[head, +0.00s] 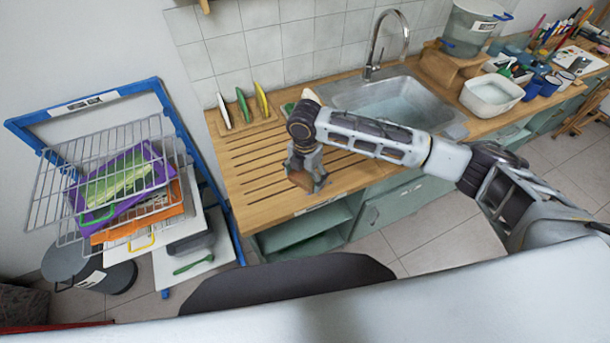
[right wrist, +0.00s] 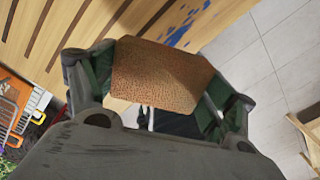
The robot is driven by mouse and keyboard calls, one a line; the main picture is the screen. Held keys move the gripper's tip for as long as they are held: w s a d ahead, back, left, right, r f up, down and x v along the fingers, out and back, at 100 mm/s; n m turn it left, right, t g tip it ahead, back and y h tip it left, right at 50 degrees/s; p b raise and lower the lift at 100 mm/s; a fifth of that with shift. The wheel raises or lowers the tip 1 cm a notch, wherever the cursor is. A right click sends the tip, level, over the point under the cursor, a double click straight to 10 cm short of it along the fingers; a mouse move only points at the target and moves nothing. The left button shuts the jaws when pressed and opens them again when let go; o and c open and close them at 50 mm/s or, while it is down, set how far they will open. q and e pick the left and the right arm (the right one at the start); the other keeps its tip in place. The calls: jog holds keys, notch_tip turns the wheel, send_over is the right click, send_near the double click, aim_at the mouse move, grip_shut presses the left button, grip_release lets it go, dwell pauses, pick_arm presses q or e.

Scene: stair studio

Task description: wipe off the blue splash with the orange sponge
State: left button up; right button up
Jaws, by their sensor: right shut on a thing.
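My right gripper (head: 307,181) is shut on the orange-brown sponge (right wrist: 158,76), held between its two fingers. In the head view the sponge (head: 299,179) shows low at the front part of the wooden draining board (head: 243,181). I cannot tell whether it touches the wood. The blue splash (right wrist: 186,22) shows in the right wrist view as several spots and streaks on the wood, just beyond the sponge near the counter edge. My left gripper is not in view.
A sink (head: 392,100) with a tap (head: 372,62) lies behind my right arm. Colored boards or cloths stand in a wooden holder (head: 244,126) at the back. A blue-framed rack (head: 168,105) stands left. A white basin (head: 491,95) and blue cups (head: 533,88) stand right.

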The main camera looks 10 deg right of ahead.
jog(key=shift+n, duration=0.5)
jog(key=shift+w+n, duration=0.1)
jog(key=shift+n, duration=1.1)
jog(key=shift+d+f, duration=0.1)
jog(key=shift+f, duration=0.05)
